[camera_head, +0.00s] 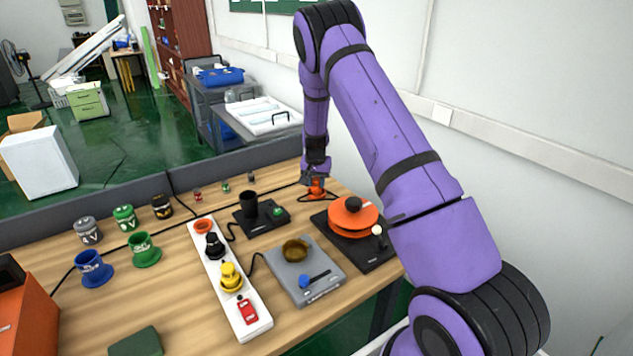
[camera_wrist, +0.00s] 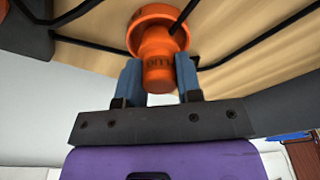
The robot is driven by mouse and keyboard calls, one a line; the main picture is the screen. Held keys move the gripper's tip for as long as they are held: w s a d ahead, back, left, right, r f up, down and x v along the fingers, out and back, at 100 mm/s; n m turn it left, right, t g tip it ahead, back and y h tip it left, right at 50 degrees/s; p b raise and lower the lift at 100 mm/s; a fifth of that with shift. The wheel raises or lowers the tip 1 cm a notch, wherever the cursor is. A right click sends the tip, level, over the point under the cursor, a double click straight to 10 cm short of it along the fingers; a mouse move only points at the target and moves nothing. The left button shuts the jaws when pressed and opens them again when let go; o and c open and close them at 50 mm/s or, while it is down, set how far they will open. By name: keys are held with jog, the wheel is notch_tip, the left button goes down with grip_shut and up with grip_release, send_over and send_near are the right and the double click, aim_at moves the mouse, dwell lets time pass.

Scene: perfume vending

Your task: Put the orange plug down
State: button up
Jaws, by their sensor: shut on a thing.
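My gripper (camera_head: 315,178) reaches down from above and is shut on the plug. In the wrist view the two blue fingers of my gripper (camera_wrist: 158,82) stand on either side of the body of the plug (camera_wrist: 158,50). The flange faces the table top. I cannot tell whether it touches the table.
A black device with an orange round top (camera_head: 352,218) stands close to the plug. A white power strip (camera_head: 262,318) holds black, yellow and red plugs; its far orange-rimmed socket (camera_head: 203,226) looks empty. A grey scale (camera_head: 318,262) and a black device (camera_head: 270,222) stand between. Small caps stand at left.

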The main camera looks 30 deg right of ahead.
jog(key=shift+f, duration=0.2)
jog(key=o, duration=0.9)
jog(key=shift+o, duration=0.2)
jog(key=shift+r, duration=0.1)
